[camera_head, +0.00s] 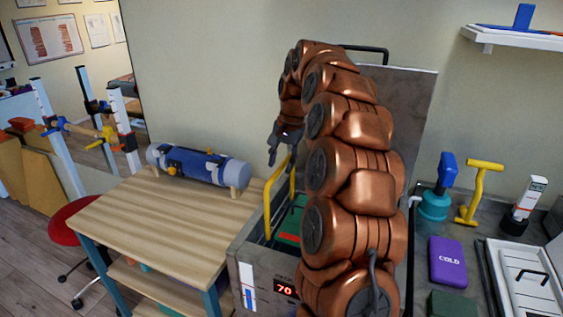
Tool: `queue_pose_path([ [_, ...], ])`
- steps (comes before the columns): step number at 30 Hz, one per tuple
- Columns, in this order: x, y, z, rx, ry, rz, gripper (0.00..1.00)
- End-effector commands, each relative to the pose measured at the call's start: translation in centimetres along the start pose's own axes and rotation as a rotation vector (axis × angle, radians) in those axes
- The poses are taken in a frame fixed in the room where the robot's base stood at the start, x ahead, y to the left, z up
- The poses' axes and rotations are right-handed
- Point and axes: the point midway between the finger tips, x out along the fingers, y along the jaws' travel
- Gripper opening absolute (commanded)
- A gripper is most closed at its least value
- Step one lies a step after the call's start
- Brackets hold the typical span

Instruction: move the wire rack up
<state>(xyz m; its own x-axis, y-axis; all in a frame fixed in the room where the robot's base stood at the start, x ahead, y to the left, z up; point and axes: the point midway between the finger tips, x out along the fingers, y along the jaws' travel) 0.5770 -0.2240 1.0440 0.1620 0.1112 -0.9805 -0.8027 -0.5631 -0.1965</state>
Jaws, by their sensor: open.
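The wire rack (268,205) shows as a yellow frame rising from the open metal tank (262,262). Its lower part is inside the tank, and my arm hides much of its right side. Something green with a red mark shows in the tank beside the rack's bars. My gripper (280,154) points down with its fingers apart, just above the top of the yellow frame. I cannot tell whether a finger touches the frame.
The tank's grey lid (411,105) stands upright behind my arm. A wooden table (150,225) with a blue cylinder (200,166) is to the left. A counter on the right holds a purple cold pack (447,262), a yellow tool (478,192) and a white tray (512,262).

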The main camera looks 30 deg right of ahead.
Motion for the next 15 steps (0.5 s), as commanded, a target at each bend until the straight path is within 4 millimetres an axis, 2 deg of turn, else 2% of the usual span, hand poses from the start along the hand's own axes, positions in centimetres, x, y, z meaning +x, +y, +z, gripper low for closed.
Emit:
queue_pose_path([
  [8,-0.3,0.0,-0.1,0.000,0.000,0.000,0.41],
  [15,-2.9,0.0,-0.1,0.001,0.001,-0.001,0.41],
])
